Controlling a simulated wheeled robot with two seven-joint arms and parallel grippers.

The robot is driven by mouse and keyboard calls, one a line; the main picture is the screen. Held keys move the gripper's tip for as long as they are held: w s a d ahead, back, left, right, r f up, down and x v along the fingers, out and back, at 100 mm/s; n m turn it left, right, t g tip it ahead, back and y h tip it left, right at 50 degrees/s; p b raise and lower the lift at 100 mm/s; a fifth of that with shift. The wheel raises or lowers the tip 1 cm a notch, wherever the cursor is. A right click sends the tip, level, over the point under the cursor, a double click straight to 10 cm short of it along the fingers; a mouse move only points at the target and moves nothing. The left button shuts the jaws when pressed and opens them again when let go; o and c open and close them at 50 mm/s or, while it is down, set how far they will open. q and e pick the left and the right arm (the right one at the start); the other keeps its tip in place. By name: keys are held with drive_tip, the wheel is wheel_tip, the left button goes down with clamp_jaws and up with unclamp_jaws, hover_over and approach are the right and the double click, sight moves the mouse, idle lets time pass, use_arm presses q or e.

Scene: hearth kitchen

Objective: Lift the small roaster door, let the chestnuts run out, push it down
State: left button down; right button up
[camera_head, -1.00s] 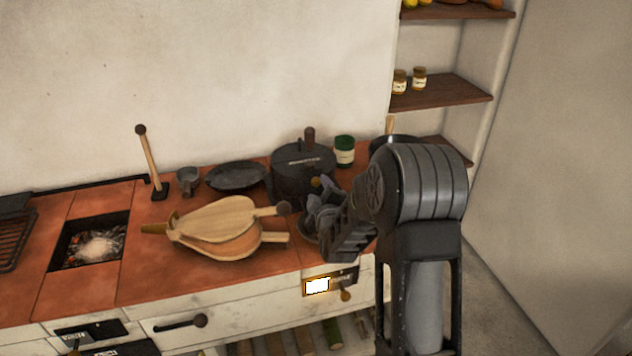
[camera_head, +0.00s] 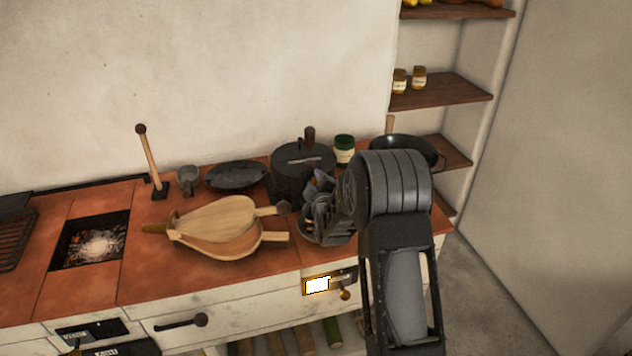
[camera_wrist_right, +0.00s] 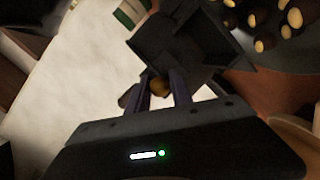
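The roaster (camera_head: 288,185) is a dark round drum with an upright handle on its lid, at the back right of the counter. My right gripper (camera_head: 322,205) is at its front right side and partly hides it. In the right wrist view, my right gripper's fingers (camera_wrist_right: 160,84) are close together on either side of a small brass knob (camera_wrist_right: 158,87), with a dark box-like metal part (camera_wrist_right: 185,42) just beyond. Chestnuts (camera_wrist_right: 264,45) with pale cuts lie on a dark surface at the upper right of that view. The small door's height is unclear. My left gripper is not in view.
Wooden bellows (camera_head: 215,225) lie in front of the roaster. A dark pan (camera_head: 236,175), a small metal cup (camera_head: 187,178) and a green-lidded jar (camera_head: 344,150) stand nearby. A glowing fire pit (camera_head: 95,243) is at left. Shelves (camera_head: 440,92) rise at right.

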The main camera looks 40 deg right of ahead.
clamp_jaws()
idle(0.9)
